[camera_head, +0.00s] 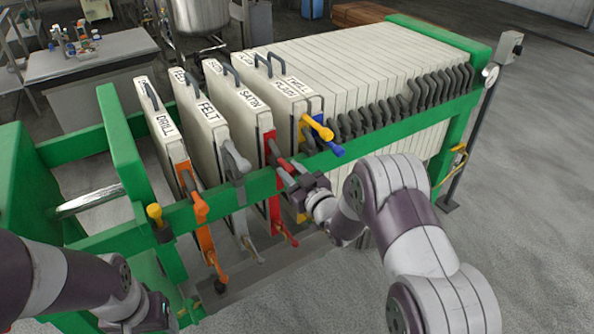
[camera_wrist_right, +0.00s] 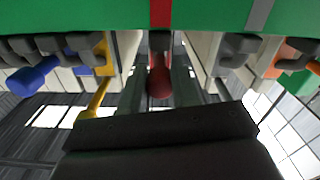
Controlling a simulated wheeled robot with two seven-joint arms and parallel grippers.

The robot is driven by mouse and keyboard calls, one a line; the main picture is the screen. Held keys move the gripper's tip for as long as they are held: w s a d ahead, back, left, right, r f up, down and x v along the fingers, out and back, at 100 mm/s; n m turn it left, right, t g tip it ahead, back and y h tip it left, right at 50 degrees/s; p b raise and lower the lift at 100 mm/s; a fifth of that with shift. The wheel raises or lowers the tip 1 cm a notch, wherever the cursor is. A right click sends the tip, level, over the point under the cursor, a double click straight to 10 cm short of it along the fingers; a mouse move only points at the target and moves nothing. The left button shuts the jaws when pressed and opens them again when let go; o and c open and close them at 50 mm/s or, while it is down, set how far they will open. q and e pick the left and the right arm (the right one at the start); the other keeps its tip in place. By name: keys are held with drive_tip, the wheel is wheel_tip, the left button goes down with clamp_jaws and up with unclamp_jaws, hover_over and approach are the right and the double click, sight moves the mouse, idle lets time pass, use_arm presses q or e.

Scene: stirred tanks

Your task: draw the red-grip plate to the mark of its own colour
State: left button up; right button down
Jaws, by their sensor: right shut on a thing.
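The red-grip plate is the white one labelled SATIN (camera_head: 238,98), with a red edge strip, standing upright in the green frame. Its red grip (camera_wrist_right: 160,84) is between the fingers of my right gripper (camera_wrist_right: 158,88), which is shut on it. In the head view the right gripper (camera_head: 300,186) reaches the near green rail from the right and partly covers the grip. A red mark (camera_wrist_right: 160,12) on the rail lines up with the grip in the wrist view. My left gripper (camera_head: 150,312) is low at the left; its fingers are unclear.
To the left stand plates FELT (camera_head: 208,112) with a grey grip and DRILL (camera_head: 163,124) with an orange grip. Right of SATIN are plates with yellow (camera_head: 318,127) and blue (camera_head: 337,150) grips, then a tight white plate stack (camera_head: 370,60). Gaps separate the left plates.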

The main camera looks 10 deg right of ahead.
drive_tip(key=shift+f, duration=0.1)
drive_tip(key=c, duration=0.8)
unclamp_jaws()
drive_tip(key=shift+c, duration=0.2)
drive_tip(key=v, duration=1.2)
drive_tip(key=shift+s, duration=0.4)
